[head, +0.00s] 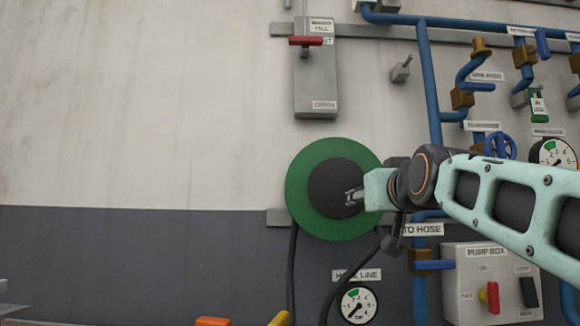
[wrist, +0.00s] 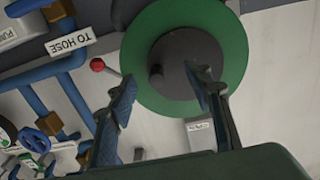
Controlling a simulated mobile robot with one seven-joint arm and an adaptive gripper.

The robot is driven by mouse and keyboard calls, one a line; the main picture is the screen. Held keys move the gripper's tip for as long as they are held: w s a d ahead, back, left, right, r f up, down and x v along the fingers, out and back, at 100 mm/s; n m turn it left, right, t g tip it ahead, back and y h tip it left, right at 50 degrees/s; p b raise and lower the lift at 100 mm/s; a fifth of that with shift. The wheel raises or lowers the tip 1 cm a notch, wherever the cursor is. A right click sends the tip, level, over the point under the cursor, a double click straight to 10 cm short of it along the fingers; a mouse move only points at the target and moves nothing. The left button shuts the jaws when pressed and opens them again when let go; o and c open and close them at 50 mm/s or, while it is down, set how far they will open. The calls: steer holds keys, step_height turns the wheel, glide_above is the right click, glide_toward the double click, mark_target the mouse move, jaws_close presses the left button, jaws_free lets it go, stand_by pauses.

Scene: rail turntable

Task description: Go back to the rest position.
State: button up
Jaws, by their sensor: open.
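My gripper (head: 354,197) is in front of the green hose reel (head: 298,196) on the wall, over its dark hub (head: 330,182). In the wrist view my gripper (wrist: 160,76) has its two fingers spread apart, with nothing held between them. The green reel (wrist: 145,88) and its dark hub (wrist: 185,58) lie beyond the fingers, and a small dark knob (wrist: 156,76) on the hub shows between the fingertips. I cannot tell whether a finger touches the hub. My arm reaches in from the right and hides part of the reel's right side.
Blue pipes (head: 430,90) with valves run up the wall at right. A pump box (head: 470,268), a gauge (head: 358,304) and a grey box with a red lever (head: 316,80) are near. Black hoses (head: 291,275) hang below the reel. The wall at left is bare.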

steer(key=s+a+f+g, duration=0.2)
steer(key=s+f+g, duration=0.3)
steer(key=f, duration=0.9)
steer(key=s+a+f+g, duration=0.15)
steer(key=s+f, duration=0.55)
steer(key=f, duration=0.7)
steer(key=s+f+g+p, duration=0.2)
steer(key=s+f+g, duration=0.4)
steer(key=s+f, duration=1.1)
step_height(320, 180, up, 36)
steer(key=w+p, duration=0.1)
steer(key=p, duration=3.5)
steer(key=shift+w+a+p, duration=0.3)
steer(key=shift+w+p, duration=0.1)
steer(key=shift+d+r, duration=0.1)
